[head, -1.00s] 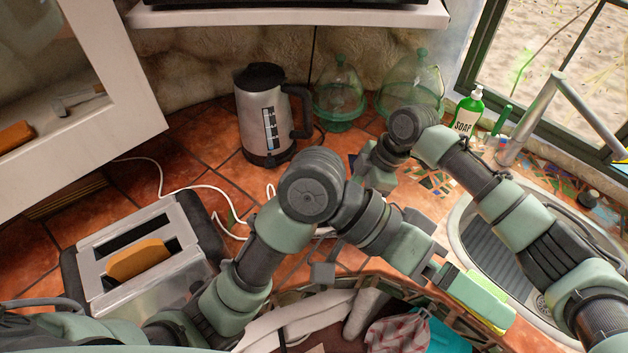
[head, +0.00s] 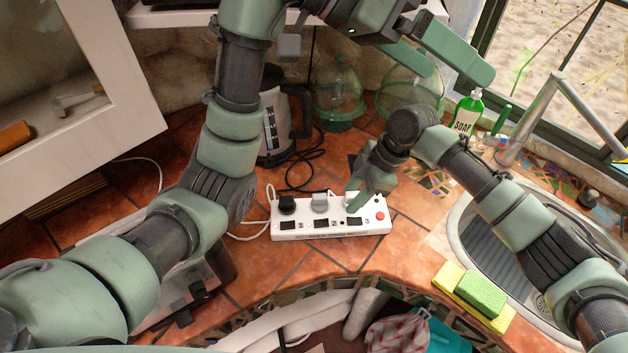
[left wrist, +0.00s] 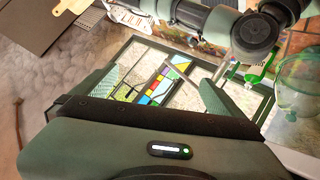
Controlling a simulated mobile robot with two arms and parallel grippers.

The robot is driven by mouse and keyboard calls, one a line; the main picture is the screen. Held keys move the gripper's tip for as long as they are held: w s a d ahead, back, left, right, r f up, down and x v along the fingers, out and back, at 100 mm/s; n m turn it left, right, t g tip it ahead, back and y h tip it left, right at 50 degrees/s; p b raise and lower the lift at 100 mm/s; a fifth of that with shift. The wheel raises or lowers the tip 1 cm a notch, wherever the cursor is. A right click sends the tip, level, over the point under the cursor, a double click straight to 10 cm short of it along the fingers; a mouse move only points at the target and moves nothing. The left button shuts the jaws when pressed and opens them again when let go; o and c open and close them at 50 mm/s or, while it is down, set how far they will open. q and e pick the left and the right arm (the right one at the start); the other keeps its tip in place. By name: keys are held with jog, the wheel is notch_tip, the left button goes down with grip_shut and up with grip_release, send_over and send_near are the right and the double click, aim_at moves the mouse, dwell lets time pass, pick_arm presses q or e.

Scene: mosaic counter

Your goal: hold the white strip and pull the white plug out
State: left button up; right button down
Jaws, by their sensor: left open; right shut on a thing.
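The white strip (head: 330,228) lies on the tiled counter in the middle of the head view. A black plug (head: 287,204) and a grey plug (head: 320,202) sit in it, left of the white plug (head: 350,197). My right gripper (head: 362,196) is at the strip's right end, shut on the white plug, which its finger partly hides. Whether the plug is fully seated I cannot tell. My left gripper (head: 458,72) is open and empty, raised high at the upper right, well away from the strip. Its spread fingers also show in the left wrist view (left wrist: 155,92).
A red button (head: 380,216) is on the strip's right end. A kettle (head: 272,130) and glass domes (head: 340,95) stand behind. The toaster (head: 190,290) is mostly hidden by my left arm. Sponges (head: 482,291) lie by the sink (head: 515,250). Counter in front of the strip is clear.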

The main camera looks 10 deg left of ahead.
pick_arm(q)
jog(key=s+a+n+g+y, duration=0.1)
jog(key=s+a+g, duration=0.1)
jog(key=m+t+y, duration=0.1)
jog(key=m+y, duration=0.5)
jog(key=y, duration=0.5)
send_near(314, 214)
notch_tip(314, 214, down, 10)
jog(key=shift+s+f, duration=0.15)
jog(key=shift+f, duration=0.05)
jog(key=c, duration=1.8)
jog(key=o, duration=1.8)
jog(key=c, duration=0.8)
